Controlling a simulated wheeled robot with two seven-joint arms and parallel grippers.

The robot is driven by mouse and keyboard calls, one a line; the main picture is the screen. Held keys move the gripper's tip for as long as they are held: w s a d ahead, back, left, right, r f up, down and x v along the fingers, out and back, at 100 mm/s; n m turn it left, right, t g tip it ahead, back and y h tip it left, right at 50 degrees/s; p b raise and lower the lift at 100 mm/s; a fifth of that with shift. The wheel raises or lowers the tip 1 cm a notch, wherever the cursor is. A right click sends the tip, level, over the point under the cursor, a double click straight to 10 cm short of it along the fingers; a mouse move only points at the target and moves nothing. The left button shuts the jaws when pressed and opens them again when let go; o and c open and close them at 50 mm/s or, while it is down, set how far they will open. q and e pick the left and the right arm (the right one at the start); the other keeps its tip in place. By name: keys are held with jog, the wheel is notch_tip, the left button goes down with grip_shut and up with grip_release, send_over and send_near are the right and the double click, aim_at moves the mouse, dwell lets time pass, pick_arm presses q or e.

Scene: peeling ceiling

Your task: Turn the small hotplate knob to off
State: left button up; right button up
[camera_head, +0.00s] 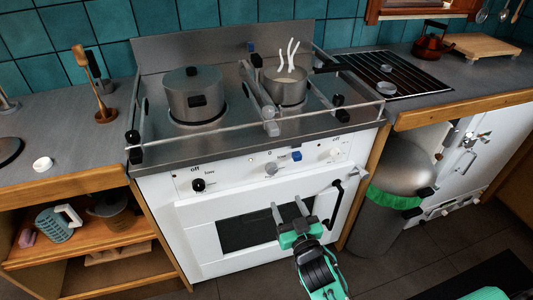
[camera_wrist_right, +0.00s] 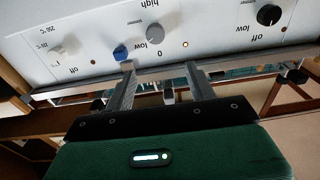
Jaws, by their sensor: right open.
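The white front panel (camera_head: 235,182) of the cooker carries a black knob (camera_head: 198,185) at the left, a grey knob (camera_head: 271,168) in the middle, a small blue part (camera_head: 297,155) beside it and a white knob (camera_head: 335,153) at the right. I cannot tell which knob serves the small hotplate. My right gripper (camera_head: 291,207) is open and empty in front of the oven door, below the panel. In the upside-down wrist view its fingers (camera_wrist_right: 160,68) point towards the grey knob (camera_wrist_right: 155,32) and blue part (camera_wrist_right: 121,52), apart from the grey knob. My left gripper is out of view.
A large lidded pot (camera_head: 192,97) stands on the left of the cooktop. A small steaming saucepan (camera_head: 285,90) stands on the right. A metal rail (camera_head: 255,122) runs along the front edge. The oven door's dark handle (camera_head: 336,195) stands out, and a bin (camera_head: 385,215) is at the right.

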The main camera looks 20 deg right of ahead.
aim_at(273, 172)
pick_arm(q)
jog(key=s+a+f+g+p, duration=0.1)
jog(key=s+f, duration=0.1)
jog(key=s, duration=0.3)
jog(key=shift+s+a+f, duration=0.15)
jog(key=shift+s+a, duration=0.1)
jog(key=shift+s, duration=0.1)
pick_arm(e)
jog(key=shift+g, duration=0.3)
jog(key=w, duration=1.4)
jog(key=shift+w+f, duration=0.1)
jog(key=shift+f, duration=0.25)
jog(key=c, duration=1)
